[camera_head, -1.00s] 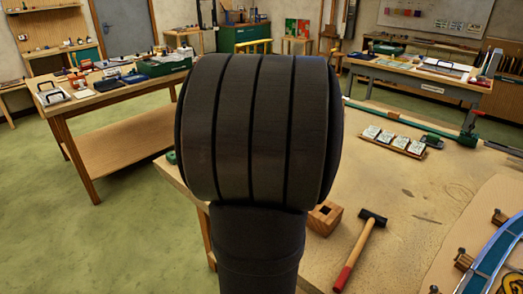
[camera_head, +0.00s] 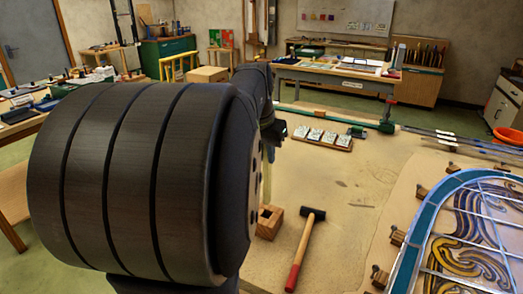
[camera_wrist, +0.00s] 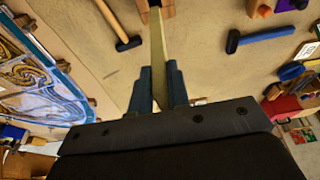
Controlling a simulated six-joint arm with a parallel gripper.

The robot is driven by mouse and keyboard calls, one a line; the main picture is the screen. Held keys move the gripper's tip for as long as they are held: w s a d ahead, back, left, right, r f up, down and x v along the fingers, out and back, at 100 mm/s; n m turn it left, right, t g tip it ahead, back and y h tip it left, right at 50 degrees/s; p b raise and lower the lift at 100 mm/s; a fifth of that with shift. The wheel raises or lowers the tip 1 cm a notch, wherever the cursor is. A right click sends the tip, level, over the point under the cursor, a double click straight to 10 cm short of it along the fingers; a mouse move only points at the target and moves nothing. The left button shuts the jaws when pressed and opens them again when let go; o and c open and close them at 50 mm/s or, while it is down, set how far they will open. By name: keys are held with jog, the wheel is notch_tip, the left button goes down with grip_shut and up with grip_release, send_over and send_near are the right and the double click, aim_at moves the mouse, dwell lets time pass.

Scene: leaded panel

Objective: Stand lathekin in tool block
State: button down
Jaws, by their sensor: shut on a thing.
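The lathekin is a long pale strip; it hangs upright below my gripper in the head view (camera_head: 266,184) and runs away from the jaws in the wrist view (camera_wrist: 158,48). My gripper (camera_wrist: 159,70) is shut on the lathekin with its blue fingers; in the head view my gripper (camera_head: 274,134) is partly hidden by my own arm. The tool block (camera_head: 268,223) is a small wooden block with a square dark hole on top. It also shows at the top of the wrist view (camera_wrist: 168,9). The lathekin's far end lies over or at the hole; I cannot tell whether it is inside.
A hammer with a red-ended handle (camera_head: 302,250) lies just right of the block. The leaded panel (camera_head: 470,235) lies at the right with wooden blocks along its edge. A tray of small pale pieces (camera_head: 323,138) sits farther back. The bench between is mostly clear.

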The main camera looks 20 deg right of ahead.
aim_at(265, 180)
jog(key=shift+f, duration=4.45)
jog(key=c, duration=1.3)
grip_release()
jog(key=v, duration=1.7)
jog(key=shift+r, duration=0.25)
